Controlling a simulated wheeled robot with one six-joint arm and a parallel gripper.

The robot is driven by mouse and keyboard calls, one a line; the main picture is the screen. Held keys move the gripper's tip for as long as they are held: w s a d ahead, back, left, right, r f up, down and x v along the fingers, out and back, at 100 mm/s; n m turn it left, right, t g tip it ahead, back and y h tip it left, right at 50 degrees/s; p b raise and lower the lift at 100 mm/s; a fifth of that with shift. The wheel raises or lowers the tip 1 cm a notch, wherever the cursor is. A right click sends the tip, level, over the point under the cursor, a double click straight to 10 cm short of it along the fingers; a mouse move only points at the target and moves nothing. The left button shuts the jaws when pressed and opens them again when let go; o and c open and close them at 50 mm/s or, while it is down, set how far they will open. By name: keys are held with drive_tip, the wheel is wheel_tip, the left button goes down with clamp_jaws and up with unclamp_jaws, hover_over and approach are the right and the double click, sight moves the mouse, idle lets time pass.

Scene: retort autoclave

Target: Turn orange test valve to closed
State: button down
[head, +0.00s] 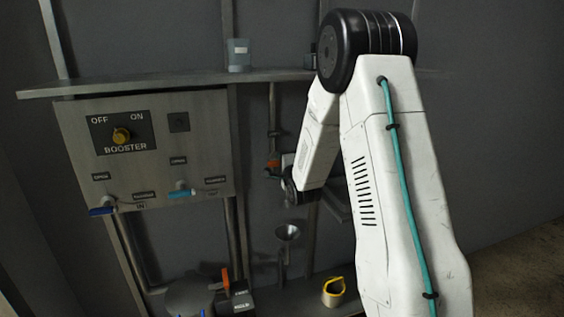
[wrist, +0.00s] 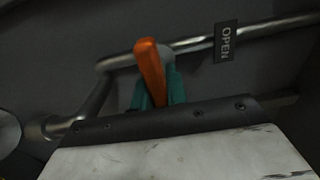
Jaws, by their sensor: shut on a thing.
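The orange test valve (wrist: 149,62) shows as an orange lever in the wrist view, on a metal pipe, its free end pointing up in the picture. My gripper (wrist: 157,88) is shut on this lever, with its teal fingertips on both sides of it. The lower part of the lever and the valve body are partly hidden by the fingers and wrist. In the head view a small orange part of the valve (head: 272,163) shows just left of my wrist, by a vertical pipe. My arm hides much of that area.
An OPEN label (wrist: 225,42) hangs by the pipe right of the lever. In the head view, a panel (head: 75,150) with a booster knob and blue valves stands left. A shelf (head: 180,81) runs above.

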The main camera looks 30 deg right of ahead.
drive_tip(key=shift+d, duration=0.1)
drive_tip(key=c, duration=1.4)
unclamp_jaws()
drive_tip(key=shift+s, duration=0.1)
drive_tip(key=v, duration=0.7)
drive_tip(key=shift+s, duration=0.35)
